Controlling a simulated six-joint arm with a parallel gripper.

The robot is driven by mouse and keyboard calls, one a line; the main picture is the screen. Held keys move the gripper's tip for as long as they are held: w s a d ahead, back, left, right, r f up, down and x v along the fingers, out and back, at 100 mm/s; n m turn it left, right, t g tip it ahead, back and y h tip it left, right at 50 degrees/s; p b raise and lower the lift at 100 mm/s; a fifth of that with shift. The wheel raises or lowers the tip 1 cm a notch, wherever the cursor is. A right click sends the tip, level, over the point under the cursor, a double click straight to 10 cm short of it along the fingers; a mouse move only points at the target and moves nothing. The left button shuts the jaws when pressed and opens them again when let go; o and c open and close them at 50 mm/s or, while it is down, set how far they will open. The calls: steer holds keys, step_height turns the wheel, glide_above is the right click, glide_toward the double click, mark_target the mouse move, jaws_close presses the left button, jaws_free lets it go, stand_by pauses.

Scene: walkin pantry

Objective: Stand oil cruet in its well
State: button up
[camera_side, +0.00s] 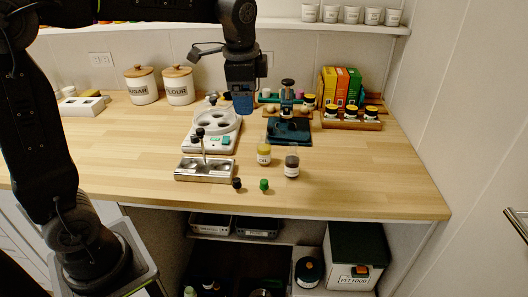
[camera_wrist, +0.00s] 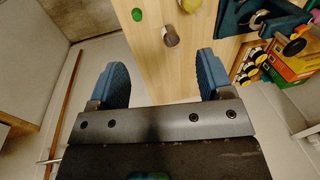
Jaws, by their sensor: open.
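A small clear bottle with yellow contents (camera_side: 264,154), probably the oil cruet, stands upright on the wooden counter. A similar bottle with dark contents (camera_side: 292,165) stands just right of it. A metal caddy (camera_side: 187,177) with wells and an upright black-knobbed handle sits to their left. My gripper (camera_side: 243,108) hangs over the counter behind the bottles, holding nothing. In the wrist view its blue fingers (camera_wrist: 162,75) are spread wide. The dark bottle (camera_wrist: 171,36) shows ahead of them, and the yellow one (camera_wrist: 189,4) is cut by the top edge.
A dark stopper (camera_side: 237,184) and a green stopper (camera_side: 264,185) lie near the counter's front edge. A white appliance with round openings (camera_side: 198,144) and a dark teal stand (camera_side: 289,138) are behind. The counter's right front is clear.

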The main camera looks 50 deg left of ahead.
mark_target(263, 141)
steer(key=w+a+f+m+g, duration=0.25)
steer(key=w+f+m, duration=0.25)
steer(key=w, duration=0.5)
steer(key=a+f, duration=0.1)
steer(key=f, duration=0.3)
steer(key=a+f, duration=0.1)
steer(key=f, duration=0.9)
steer(key=shift+s+a, duration=0.4)
steer(key=shift+c, duration=0.5)
steer(key=c, duration=0.9)
steer(key=shift+c, duration=0.3)
steer(key=shift+r, duration=0.15)
